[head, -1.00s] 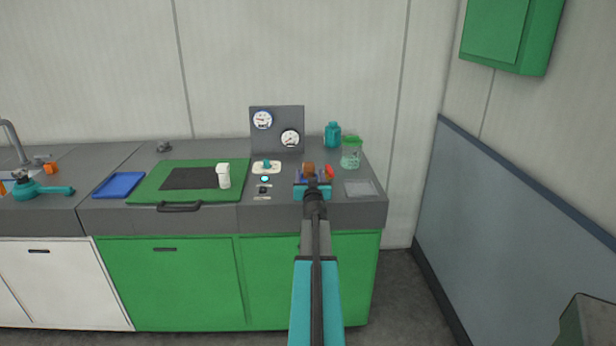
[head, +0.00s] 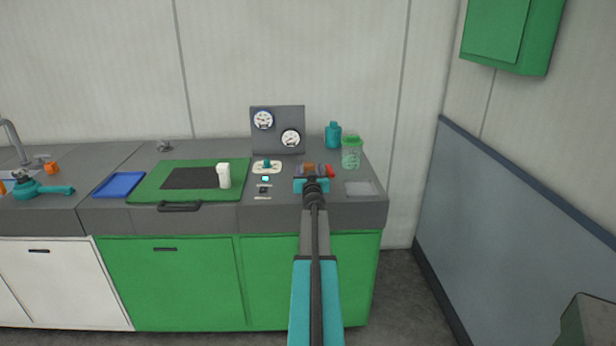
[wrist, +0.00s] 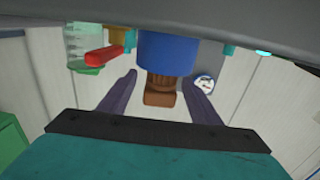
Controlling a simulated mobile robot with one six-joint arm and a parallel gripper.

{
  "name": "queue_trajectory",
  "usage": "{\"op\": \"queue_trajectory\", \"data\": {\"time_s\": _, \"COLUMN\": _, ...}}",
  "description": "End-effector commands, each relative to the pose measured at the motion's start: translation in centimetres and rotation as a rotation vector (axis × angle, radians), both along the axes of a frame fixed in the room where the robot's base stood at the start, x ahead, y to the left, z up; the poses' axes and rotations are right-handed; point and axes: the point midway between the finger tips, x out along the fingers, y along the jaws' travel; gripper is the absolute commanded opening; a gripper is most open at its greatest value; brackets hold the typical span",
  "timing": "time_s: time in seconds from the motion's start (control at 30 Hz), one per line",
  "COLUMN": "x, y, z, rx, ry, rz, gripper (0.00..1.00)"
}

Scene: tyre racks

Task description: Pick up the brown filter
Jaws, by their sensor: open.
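The brown filter (wrist: 160,90) is a small ridged brown piece at the end of a blue cylinder (wrist: 165,52) in the wrist view. It lies between the two dark fingers of my open gripper (wrist: 159,82), with a gap on each side. In the head view the brown filter (head: 309,167) shows just beyond my gripper (head: 313,176), which hides part of it and most of the blue cylinder.
A red handle (wrist: 102,55) and a green-lidded clear jar (head: 351,153) are close on the right in the head view. A gauge panel (head: 277,131) stands behind. A white bottle (head: 224,176) stands on the green board (head: 146,193) to the left.

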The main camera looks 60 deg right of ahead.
Motion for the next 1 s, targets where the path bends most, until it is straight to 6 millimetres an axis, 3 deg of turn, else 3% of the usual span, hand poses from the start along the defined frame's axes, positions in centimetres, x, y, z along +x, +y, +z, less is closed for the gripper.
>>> {"op": "queue_trajectory", "data": {"time_s": 0.6, "x": 0.02, "y": -0.17, "z": 0.00, "rx": 0.000, "ry": 0.000, "rz": -0.001, "gripper": 0.58}}
{"op": "queue_trajectory", "data": {"time_s": 0.87, "x": -0.02, "y": -0.20, "z": -0.01, "rx": 0.000, "ry": 0.000, "rz": -0.001, "gripper": 0.14}}
{"op": "queue_trajectory", "data": {"time_s": 1.0, "x": -0.05, "y": -0.22, "z": 0.01, "rx": 0.000, "ry": 0.000, "rz": -0.002, "gripper": 0.13}}
